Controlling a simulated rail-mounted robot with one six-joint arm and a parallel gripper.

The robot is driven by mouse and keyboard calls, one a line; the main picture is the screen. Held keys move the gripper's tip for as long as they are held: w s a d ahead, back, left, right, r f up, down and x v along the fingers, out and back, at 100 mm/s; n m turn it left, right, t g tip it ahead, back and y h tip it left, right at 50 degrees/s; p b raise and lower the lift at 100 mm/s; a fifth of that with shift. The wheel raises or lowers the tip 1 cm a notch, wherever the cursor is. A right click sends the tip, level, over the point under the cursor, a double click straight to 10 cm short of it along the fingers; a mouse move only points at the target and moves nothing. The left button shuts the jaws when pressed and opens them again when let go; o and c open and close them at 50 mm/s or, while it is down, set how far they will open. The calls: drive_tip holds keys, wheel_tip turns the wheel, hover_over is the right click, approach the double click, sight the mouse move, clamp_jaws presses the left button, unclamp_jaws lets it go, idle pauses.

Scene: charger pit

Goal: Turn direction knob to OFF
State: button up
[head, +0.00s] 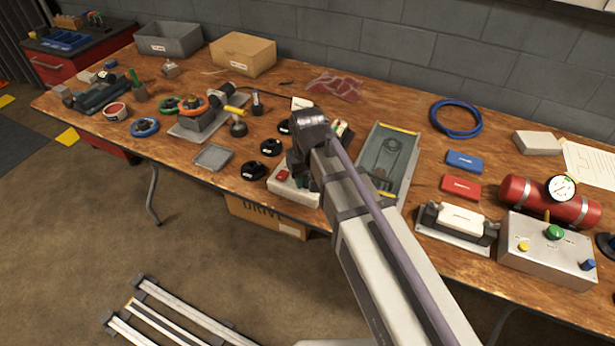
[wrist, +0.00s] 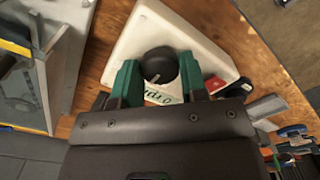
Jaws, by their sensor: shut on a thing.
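The direction knob (wrist: 158,65) is a round black knob with a pale pointer line, on a white control box (wrist: 205,52) in the wrist view. My gripper (wrist: 159,72) has its green fingers on either side of the knob and is shut on it. In the head view my arm covers the knob and my fingers; only the front left part of the white box (head: 290,190) shows, with a red switch (head: 283,174).
Black round parts (head: 254,170) lie close left of the box. A grey tray with a yellow edge (head: 405,200) stands close right. A red cylinder with a gauge (head: 525,198) and a grey button box (head: 535,263) are farther right. The table's front edge is near.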

drive_tip(key=o, duration=0.9)
wheel_tip(320, 180, up, 11)
drive_tip(key=p, duration=1)
drive_tip(key=shift+f+p, duration=0.1)
drive_tip(key=shift+p, duration=0.3)
drive_tip(key=s+d+m, duration=0.1)
drive_tip(key=s+d, duration=0.2)
drive_tip(key=d, duration=0.2)
drive_tip(key=s+d+m, duration=0.1)
drive_tip(key=s+d, duration=0.2)
drive_tip(key=d, duration=0.2)
drive_tip(key=s+d+m, duration=0.1)
drive_tip(key=s+d, duration=0.1)
drive_tip(key=d, duration=0.3)
drive_tip(key=shift+s+d+m, duration=0.3)
drive_tip(key=shift+s+d, duration=0.05)
drive_tip(key=shift+s, duration=0.05)
